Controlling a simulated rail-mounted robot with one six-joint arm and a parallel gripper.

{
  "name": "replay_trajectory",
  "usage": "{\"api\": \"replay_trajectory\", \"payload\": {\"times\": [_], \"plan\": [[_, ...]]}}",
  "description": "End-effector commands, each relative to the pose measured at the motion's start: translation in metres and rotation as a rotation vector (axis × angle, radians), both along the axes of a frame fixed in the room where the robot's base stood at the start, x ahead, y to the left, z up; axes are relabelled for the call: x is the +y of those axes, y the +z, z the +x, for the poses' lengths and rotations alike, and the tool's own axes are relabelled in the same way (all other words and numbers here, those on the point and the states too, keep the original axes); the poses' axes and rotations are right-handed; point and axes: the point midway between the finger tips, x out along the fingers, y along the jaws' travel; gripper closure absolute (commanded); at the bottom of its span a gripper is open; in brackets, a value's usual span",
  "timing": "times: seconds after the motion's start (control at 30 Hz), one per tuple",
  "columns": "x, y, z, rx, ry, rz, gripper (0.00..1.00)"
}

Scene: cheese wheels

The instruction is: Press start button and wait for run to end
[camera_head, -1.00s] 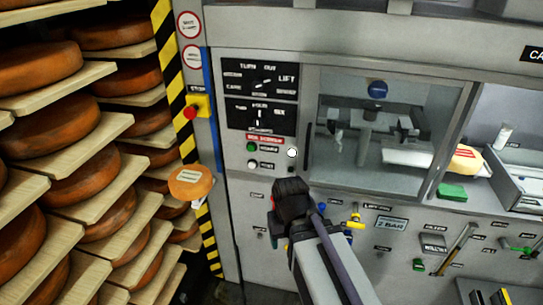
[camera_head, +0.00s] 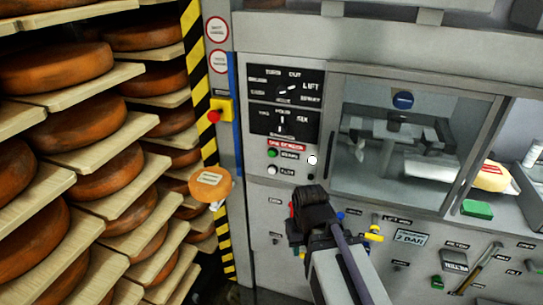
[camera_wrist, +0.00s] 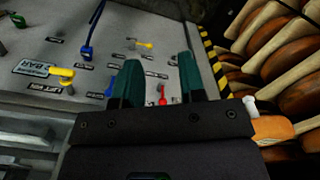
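A control panel (camera_head: 284,107) with two dials is on the grey machine at centre left. Below it are a green button (camera_head: 272,153) and a white button (camera_head: 272,170); their small labels are too blurred to read surely. A bright white round spot (camera_head: 312,160) is to their right. My gripper (camera_head: 312,205) is below and right of the buttons, apart from them. In the wrist view my gripper (camera_wrist: 160,80) has its two green fingers apart with nothing between them. The windowed chamber (camera_head: 405,140) right of the panel holds a grey mechanism.
Shelves of orange cheese wheels (camera_head: 95,125) fill the left. An orange wheel with a label (camera_head: 210,183) is beside the striped post. A red emergency button (camera_head: 214,116) is above it. Yellow valve handles (camera_head: 374,233) are right of my gripper. A yellow labelled item (camera_head: 495,178) is at right.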

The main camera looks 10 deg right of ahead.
Motion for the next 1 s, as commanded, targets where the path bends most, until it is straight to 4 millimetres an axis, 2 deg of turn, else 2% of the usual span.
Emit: {"api": "replay_trajectory", "payload": {"times": [0.07, 0.37, 1.0], "plan": [[0.0, 0.0, 0.0, 0.0, 0.0, 0.0, 0.7], [0.0, 0.0, 0.0, 0.0, 0.0, 0.0, 0.99], [0.0, 0.0, 0.0, 0.0, 0.0, 0.0, 1.0]]}}
